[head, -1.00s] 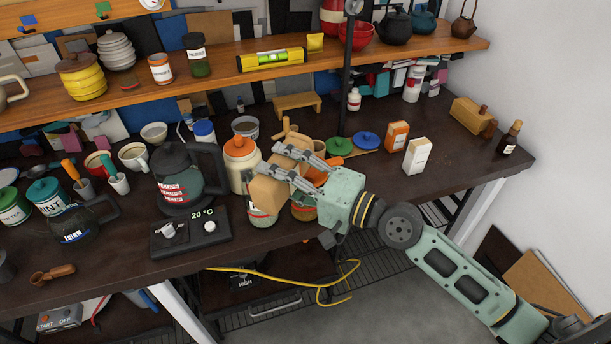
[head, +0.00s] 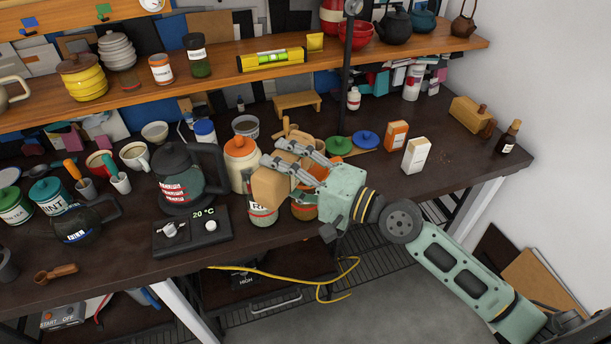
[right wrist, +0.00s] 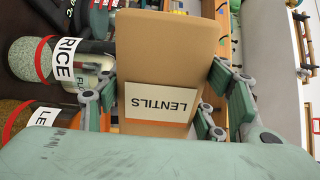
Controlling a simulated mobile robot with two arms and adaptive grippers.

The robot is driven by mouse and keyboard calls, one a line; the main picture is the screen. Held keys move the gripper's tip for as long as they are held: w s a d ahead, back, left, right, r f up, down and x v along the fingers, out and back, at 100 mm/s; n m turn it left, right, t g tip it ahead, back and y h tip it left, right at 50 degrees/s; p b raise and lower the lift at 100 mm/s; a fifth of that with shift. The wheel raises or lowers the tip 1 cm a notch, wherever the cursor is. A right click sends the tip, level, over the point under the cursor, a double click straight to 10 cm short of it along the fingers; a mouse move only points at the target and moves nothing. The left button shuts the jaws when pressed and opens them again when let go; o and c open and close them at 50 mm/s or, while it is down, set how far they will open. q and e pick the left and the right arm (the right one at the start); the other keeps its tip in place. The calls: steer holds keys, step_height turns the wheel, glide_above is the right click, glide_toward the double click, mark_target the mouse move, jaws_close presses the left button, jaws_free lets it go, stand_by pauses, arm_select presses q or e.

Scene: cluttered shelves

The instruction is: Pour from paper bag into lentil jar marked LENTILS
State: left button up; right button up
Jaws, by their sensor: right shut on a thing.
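The paper bag (head: 269,188) is a brown block-shaped bag, held tilted above the front of the counter. In the right wrist view the bag (right wrist: 165,45) carries a white label reading LENTILS, upside down. My right gripper (head: 287,158) is shut on the bag, with fingers on both sides of it. A jar whose label begins LE (right wrist: 38,120), with a red band and brown contents, is partly hidden in the right wrist view. In the head view an orange-brown jar (head: 303,211) shows below the gripper, its label hidden. My left gripper is out of view.
The RICE jar (right wrist: 62,58) stands close beside the LE jar; it also shows in the head view (head: 262,214). An orange-lidded canister (head: 240,158), a kettle (head: 182,180) and a scale (head: 192,234) stand to the left. Two small cartons (head: 416,155) stand right.

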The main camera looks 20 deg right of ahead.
steer(key=shift+w+d+r+m, duration=0.15)
steer(key=shift+w+r+m, duration=0.05)
steer(key=shift+w+m, duration=0.1)
steer(key=shift+p, duration=0.3)
steer(key=shift+s+r, duration=0.2)
steer(key=shift+w, duration=0.1)
steer(key=shift+w+d+m, duration=0.1)
steer(key=shift+w+m, duration=0.05)
steer(key=shift+m, duration=0.15)
steer(key=shift+s+r+p, duration=0.2)
steer(key=shift+p, duration=0.1)
steer(key=shift+w+d+m, duration=0.1)
steer(key=shift+w+m, duration=0.2)
steer(key=shift+s, duration=0.1)
steer(key=shift+s+r, duration=0.1)
